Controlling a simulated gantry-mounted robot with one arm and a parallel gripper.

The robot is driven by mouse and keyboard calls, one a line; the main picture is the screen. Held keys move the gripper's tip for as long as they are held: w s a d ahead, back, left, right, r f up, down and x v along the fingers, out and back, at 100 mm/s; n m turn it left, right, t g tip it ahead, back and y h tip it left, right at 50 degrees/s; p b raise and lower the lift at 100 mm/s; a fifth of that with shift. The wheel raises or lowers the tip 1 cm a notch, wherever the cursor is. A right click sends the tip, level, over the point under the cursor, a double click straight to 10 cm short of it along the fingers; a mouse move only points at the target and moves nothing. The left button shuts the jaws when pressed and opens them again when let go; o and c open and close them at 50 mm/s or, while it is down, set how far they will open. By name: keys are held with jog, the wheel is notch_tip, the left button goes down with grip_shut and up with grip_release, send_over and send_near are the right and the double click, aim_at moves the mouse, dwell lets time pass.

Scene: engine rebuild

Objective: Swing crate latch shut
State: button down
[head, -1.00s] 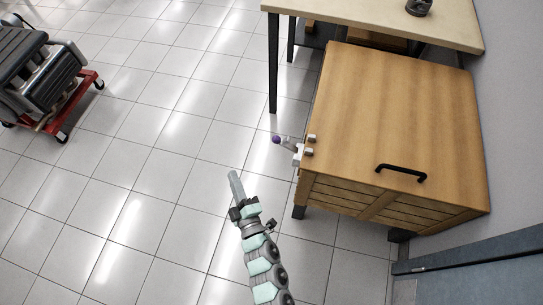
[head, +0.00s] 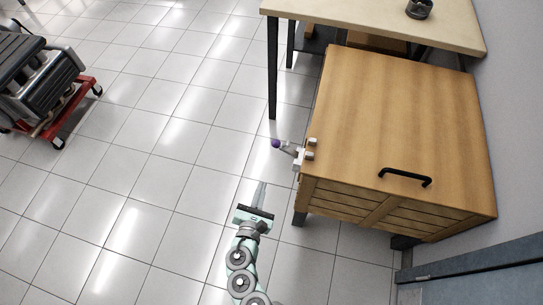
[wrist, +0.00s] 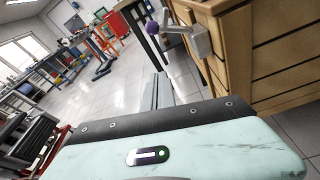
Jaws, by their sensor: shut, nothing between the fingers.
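The wooden crate (head: 405,125) stands at the right with its lid down and a black handle (head: 405,176) on top. The crate latch (head: 288,149) is a grey lever with a purple knob (head: 275,143) at its end. It sticks out to the left from the crate's side, swung away from it. In the wrist view, the latch (wrist: 180,27) is at upper centre, with its white bracket (wrist: 200,42) on the crate's corner. My gripper (head: 261,190) is shut and empty, just left of the crate and nearer than the latch. It does not touch the latch.
A workbench (head: 370,22) stands behind the crate with a small dark part (head: 418,9) on it. An engine on a red stand (head: 48,125) is far left. A blue-grey panel (head: 470,271) is at lower right. Tiled floor left of the crate is clear.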

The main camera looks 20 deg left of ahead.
aim_at(287, 148)
jog(key=shift+r, duration=0.2)
jog(key=w+a+r+b, duration=0.1)
jog(key=w+b, duration=0.1)
jog(key=w, duration=0.9)
jog(key=shift+w+a+r, duration=0.15)
jog(key=shift+w+r, duration=0.05)
jog(key=shift+w, duration=0.05)
jog(key=shift+a+r, duration=0.1)
dwell(0.3)
